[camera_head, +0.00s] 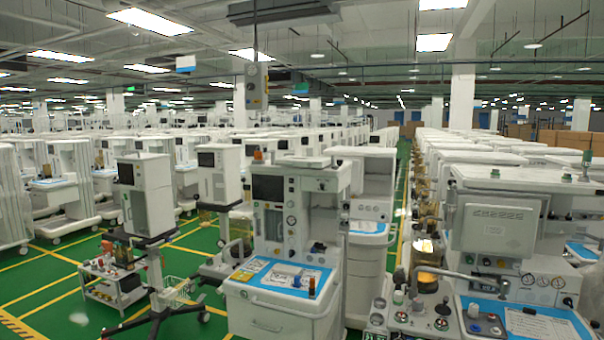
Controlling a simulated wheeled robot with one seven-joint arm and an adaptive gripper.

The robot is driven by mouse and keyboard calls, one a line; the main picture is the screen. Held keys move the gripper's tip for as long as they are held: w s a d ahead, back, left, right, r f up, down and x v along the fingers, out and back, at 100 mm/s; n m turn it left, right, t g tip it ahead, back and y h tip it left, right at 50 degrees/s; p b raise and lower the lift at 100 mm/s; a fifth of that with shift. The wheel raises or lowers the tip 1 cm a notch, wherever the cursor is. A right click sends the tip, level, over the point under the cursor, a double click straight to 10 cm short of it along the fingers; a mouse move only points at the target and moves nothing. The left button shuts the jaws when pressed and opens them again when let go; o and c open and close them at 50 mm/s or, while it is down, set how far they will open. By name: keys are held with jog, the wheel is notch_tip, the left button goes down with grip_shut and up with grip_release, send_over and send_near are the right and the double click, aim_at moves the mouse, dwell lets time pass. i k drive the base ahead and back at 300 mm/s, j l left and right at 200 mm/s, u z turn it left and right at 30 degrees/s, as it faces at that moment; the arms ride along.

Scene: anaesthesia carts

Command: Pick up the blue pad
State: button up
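A flat blue pad (262,282) lies on the work surface of the anaesthesia cart (272,311) near the middle. White paper-like sheets and several small items, including a small bottle (312,286) with an orange part, are on it. Another blue pad (483,304) lies on the cart at the lower right, partly covered by a white sheet and small objects. I cannot tell which blue pad the task names. My gripper is not in this view.
A white wheeled stand (147,207) with a dark screen stands left of the middle cart. A low trolley (112,290) holding bottles is beside it. Green floor (75,312) with yellow lines is open at the lower left. Rows of carts fill the back.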

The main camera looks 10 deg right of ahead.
aim_at(297, 283)
jog(key=i+j+z, duration=0.15)
jog(key=i+j, duration=0.4)
jog(key=i, duration=0.4)
jog(key=i+j+z, duration=0.15)
jog(key=i+j, duration=0.45)
jog(key=i, duration=0.3)
jog(key=i+j+z, duration=0.15)
jog(key=i+j, duration=0.6)
jog(key=i, duration=0.1)
